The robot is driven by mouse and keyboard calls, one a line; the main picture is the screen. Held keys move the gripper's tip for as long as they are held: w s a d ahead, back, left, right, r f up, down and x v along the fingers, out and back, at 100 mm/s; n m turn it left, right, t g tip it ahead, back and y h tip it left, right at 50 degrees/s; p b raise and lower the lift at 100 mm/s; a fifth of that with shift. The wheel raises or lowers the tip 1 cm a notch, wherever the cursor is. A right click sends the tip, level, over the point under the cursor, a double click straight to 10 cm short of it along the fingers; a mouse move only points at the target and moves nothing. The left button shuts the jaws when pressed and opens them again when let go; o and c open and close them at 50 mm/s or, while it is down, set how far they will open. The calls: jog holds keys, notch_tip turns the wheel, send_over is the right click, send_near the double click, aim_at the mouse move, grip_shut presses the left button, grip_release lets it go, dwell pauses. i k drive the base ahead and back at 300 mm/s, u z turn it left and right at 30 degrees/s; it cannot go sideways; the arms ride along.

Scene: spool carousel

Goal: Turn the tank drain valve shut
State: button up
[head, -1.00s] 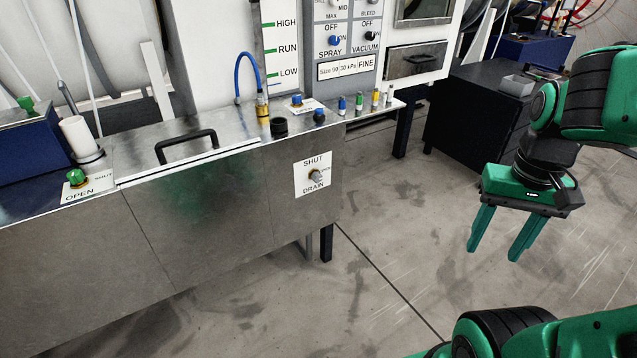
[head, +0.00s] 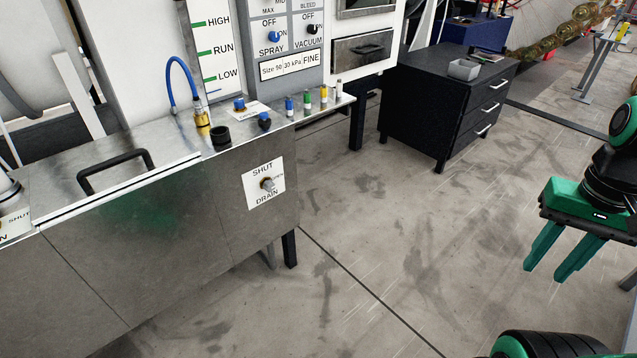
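I cannot tell exactly which way the knob points. My gripper (head: 547,266) is at the right of the head view, fingers pointing down, apart and empty. It is well to the right of the valve, over the floor, touching nothing.
The tank top carries a black handle (head: 114,170), a blue hose (head: 178,80), a black cap (head: 220,135) and several coloured small bottles. The floor (head: 390,240) before the valve is clear.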

aim_at(268, 186)
jog(key=z, duration=1.8)
jog(key=k, duration=1.25)
jog(key=u, duration=1.95)
jog(key=i, duration=1)
jog(key=z, duration=0.1)
